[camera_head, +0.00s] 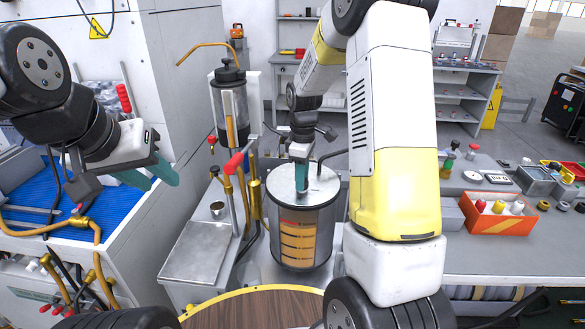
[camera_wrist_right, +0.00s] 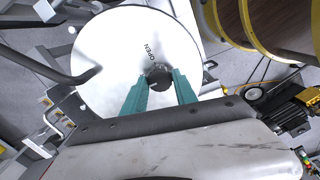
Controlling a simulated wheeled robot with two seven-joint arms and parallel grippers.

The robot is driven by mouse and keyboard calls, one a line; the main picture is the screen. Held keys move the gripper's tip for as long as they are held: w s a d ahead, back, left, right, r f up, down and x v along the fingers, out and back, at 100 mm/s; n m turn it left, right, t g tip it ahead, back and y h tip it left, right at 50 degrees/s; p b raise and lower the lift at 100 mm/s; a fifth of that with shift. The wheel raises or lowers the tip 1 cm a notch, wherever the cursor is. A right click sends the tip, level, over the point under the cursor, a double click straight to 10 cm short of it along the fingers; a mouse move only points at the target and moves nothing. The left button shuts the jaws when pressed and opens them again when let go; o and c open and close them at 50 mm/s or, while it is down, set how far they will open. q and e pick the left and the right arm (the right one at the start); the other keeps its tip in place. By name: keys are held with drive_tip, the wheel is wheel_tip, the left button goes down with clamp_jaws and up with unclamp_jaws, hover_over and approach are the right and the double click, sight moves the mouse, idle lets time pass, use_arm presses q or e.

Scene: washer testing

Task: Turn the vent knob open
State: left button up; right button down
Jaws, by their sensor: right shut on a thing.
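The vent knob (camera_wrist_right: 159,76) is a small dark knob on the round metal lid (camera_wrist_right: 105,55) of a tank. The word OPEN is printed on the lid beside it. The tank (camera_head: 300,235), with an orange label, stands in the middle of the head view. My right gripper (camera_wrist_right: 160,88) points down at the lid with its teal fingers on either side of the knob, shut on it. In the head view the fingers (camera_head: 301,177) hide the knob. My left gripper (camera_head: 150,178) is at the left, its teal fingers apart and empty, away from the tank.
A blue mat (camera_head: 70,205) lies at far left. An orange box (camera_head: 497,215) and small parts sit on the right bench.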

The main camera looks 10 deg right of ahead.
drive_tip(key=shift+m, duration=0.4)
drive_tip(key=m, duration=1.3)
drive_tip(key=shift+d+m, duration=0.1)
drive_tip(key=shift+m, duration=1.9)
drive_tip(key=c, duration=1)
unclamp_jaws()
drive_tip(key=shift+o, duration=0.2)
